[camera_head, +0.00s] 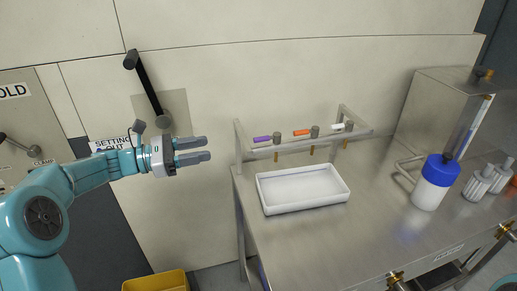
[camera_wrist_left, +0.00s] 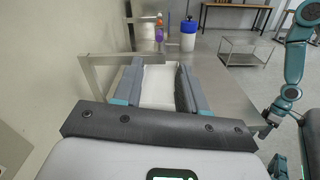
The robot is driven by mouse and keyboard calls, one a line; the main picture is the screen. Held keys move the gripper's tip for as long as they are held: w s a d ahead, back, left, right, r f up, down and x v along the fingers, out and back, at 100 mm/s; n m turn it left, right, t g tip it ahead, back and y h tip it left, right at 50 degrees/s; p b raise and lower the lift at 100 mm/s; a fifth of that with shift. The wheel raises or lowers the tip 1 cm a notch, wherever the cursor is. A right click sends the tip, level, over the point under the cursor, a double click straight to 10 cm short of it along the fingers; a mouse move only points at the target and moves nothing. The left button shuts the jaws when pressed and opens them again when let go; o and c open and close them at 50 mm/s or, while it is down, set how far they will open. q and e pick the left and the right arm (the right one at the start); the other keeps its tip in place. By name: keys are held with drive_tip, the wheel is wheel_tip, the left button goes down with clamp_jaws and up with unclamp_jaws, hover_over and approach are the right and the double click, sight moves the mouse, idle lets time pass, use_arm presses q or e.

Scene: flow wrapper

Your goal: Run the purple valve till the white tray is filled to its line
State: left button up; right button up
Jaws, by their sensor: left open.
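The purple valve (camera_head: 262,139) is the leftmost of several small valves on a metal rail behind the tray. Its handle lies along the rail, pointing left. The white tray (camera_head: 262,205) sits on the steel table below the valves' spouts, with a thin line on its inner wall; its floor looks pale and bare. My left gripper (camera_head: 207,148) is open and empty, left of the rail and apart from the purple valve. In the left wrist view the tray shows between the open fingers (camera_wrist_left: 158,78). My right gripper (camera_wrist_left: 268,120) shows small at the right of that view; its jaws are unclear.
An orange valve (camera_head: 301,132) and a white valve (camera_head: 338,126) share the rail (camera_head: 238,150). A blue-capped bottle (camera_head: 433,185) and a steel cabinet (camera_head: 425,115) stand to the right. A yellow bin (camera_head: 155,282) is on the floor. The table front is clear.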

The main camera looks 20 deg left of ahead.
sight(260, 140)
use_arm(q)
drive_tip(key=p+x, duration=0.1)
drive_tip(key=x, duration=1.5)
drive_tip(key=shift+w+a+f, duration=0.1)
clamp_jaws()
